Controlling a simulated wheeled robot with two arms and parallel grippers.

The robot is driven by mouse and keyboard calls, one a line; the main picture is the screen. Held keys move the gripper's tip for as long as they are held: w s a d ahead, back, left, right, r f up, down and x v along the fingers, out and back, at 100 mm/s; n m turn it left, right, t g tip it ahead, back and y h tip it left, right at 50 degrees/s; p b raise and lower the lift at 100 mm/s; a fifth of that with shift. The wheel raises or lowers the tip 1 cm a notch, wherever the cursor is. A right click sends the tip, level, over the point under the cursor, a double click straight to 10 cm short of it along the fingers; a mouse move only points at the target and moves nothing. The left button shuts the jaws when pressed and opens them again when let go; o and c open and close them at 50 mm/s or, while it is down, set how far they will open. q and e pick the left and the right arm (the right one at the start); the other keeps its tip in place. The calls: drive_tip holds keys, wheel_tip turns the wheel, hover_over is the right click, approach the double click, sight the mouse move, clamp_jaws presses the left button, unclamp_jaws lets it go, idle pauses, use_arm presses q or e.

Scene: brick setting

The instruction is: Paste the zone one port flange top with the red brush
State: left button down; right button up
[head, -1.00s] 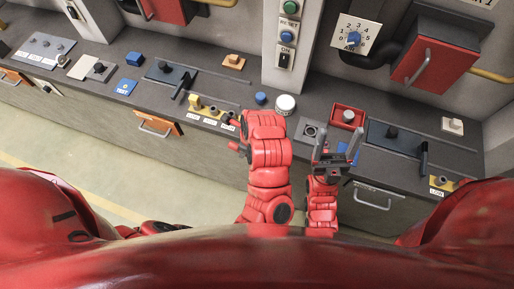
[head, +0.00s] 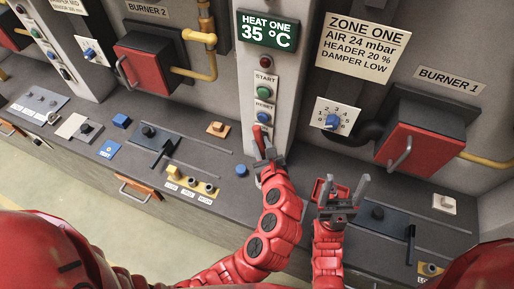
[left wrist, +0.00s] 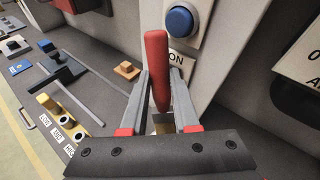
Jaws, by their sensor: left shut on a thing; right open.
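The red brush (left wrist: 157,70) is held handle up between the fingers of my left gripper (left wrist: 158,105) in the left wrist view. Its lower end is mostly hidden behind the gripper's dark bar. In the head view my left gripper (head: 268,158) with the brush (head: 259,141) is in front of the narrow button column. My right gripper (head: 346,190) is open and empty, fingers upward, over the right part of the bench. I cannot make out the zone one port flange; my arms cover that part of the bench. The paste pot is not visible either.
The column (head: 261,100) carries buttons; a blue one (left wrist: 180,22) is close beyond the brush. A red burner box (head: 407,150) juts from the wall.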

sight(262, 155)
use_arm(q)
wheel_tip(262, 155, down, 5)
drive_tip(key=b, duration=0.5)
drive_tip(key=shift+w+r, duration=0.15)
drive_tip(key=shift+r, duration=0.05)
drive_tip(key=shift+f+b, duration=0.5)
drive_tip(key=shift+b, duration=0.5)
drive_tip(key=shift+f, duration=0.5)
drive_tip(key=shift+f+p, duration=0.2)
drive_tip(key=shift+p, duration=0.35)
idle(1.9)
wheel_tip(262, 155, up, 7)
drive_tip(key=p, duration=0.9)
drive_tip(key=shift+r, duration=0.2)
drive_tip(key=shift+f, duration=0.1)
idle(0.6)
